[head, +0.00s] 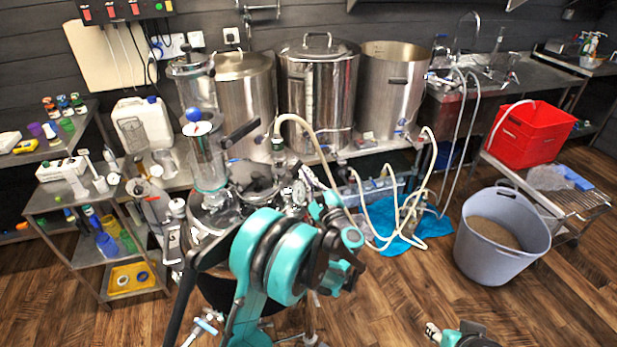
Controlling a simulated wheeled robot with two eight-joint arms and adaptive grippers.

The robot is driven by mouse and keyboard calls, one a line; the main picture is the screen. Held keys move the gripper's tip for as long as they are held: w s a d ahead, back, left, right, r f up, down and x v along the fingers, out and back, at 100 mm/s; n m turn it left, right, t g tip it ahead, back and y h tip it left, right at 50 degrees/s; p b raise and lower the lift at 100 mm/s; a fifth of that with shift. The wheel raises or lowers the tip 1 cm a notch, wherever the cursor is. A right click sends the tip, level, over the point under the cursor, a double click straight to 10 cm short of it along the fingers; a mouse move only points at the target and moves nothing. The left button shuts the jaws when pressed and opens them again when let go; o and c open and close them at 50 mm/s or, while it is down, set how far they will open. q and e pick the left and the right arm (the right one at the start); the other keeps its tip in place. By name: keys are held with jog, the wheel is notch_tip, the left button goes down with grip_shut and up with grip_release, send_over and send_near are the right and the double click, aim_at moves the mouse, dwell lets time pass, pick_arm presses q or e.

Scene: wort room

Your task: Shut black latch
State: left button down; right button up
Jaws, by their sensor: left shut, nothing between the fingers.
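My left gripper (312,200) is by the steel lid and fittings of a still-like vessel (215,215) in the middle. It is shut and empty, and my teal arm hides much of it. A black bar-like handle (242,130) sticks up to the right of the vessel's glass column (205,155). I cannot tell whether this handle is the black latch, or whether the latch is open. The area around the gripper is crowded and partly hidden. A teal part of my right arm shows at the bottom edge, and I cannot make out its fingers.
Steel pots (320,95) stand on a bench behind. Pale hoses (395,215) hang over a blue cloth (385,228). A grey tub (500,240) and a red crate (530,132) are to the right. A cluttered shelf (75,197) is at left. Wooden floor is clear at front right.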

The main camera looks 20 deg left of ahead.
pick_arm(q)
jog(key=shift+s+a+r+n+g+p, duration=0.15)
jog(key=shift+r+n+g, duration=0.1)
jog(key=shift+n, duration=0.65)
jog(key=shift+s+a+r+n+g+p, duration=0.15)
jog(key=shift+r+n+g, duration=0.1)
jog(key=shift+n, duration=0.65)
pick_arm(e)
jog(key=shift+r, duration=0.35)
pick_arm(q)
jog(key=shift+w, duration=0.1)
jog(key=shift+f, duration=0.15)
